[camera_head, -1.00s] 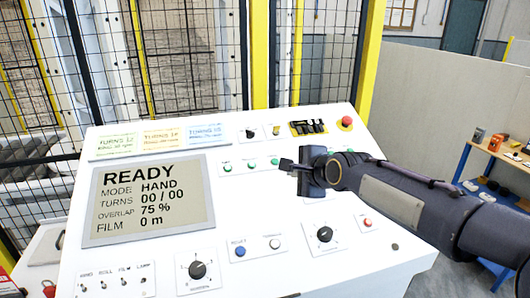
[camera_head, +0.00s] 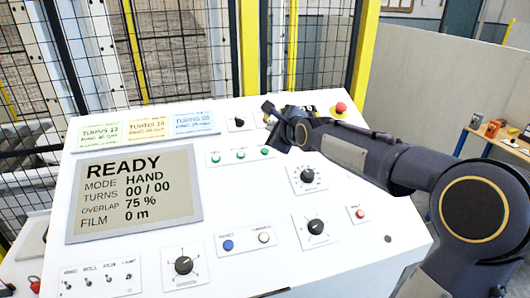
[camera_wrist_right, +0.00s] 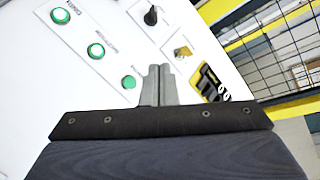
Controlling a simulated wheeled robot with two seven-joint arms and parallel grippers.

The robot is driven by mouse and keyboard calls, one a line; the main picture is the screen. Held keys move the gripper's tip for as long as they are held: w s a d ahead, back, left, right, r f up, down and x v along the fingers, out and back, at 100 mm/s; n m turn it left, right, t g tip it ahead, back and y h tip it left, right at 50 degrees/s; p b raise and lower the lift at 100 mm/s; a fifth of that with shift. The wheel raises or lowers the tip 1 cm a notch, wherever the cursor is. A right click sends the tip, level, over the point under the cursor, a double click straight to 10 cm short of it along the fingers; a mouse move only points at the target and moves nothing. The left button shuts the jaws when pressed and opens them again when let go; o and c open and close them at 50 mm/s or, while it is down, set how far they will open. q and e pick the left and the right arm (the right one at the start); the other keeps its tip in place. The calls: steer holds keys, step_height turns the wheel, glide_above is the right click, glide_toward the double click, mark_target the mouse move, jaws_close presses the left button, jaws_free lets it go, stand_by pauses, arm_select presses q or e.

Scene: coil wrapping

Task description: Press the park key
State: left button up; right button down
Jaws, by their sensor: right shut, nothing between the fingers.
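The white control panel (camera_head: 150,245) has a row of three green buttons (camera_head: 241,154); they also show in the wrist view (camera_wrist_right: 96,50). Their labels are too small to read, so I cannot tell which control is the park key. My right gripper (camera_head: 268,108) is shut and empty over the panel's upper right part. In the wrist view its fingertips (camera_wrist_right: 158,68) lie between the nearest green button and a yellow switch (camera_wrist_right: 183,51). I cannot tell whether they touch the panel. The left gripper is not in view.
A display (camera_head: 135,195) reads READY, MODE HAND. A red button (camera_head: 340,107) stands at the panel's upper right corner, near my arm. Black dials (camera_head: 316,227) and a blue button (camera_head: 228,245) lie lower down. A mesh fence (camera_head: 105,55) stands behind.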

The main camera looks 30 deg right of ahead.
mark_target(265, 151)
steer(key=shift+w+d+f+b, duration=0.1)
steer(key=shift+w+f+b, duration=0.55)
steer(key=shift+f, duration=0.55)
steer(key=shift+w+d+f+b, duration=0.15)
steer(key=shift+w+f+b, duration=0.25)
steer(key=shift+f+b, duration=0.65)
steer(key=shift+w+d+f+b, duration=0.1)
steer(key=shift+w+f+b, duration=0.45)
steer(key=shift+f, duration=0.85)
steer(key=shift+w+d+f+b, duration=0.1)
steer(key=shift+w+f+b, duration=0.05)
steer(key=shift+f+b, duration=0.2)
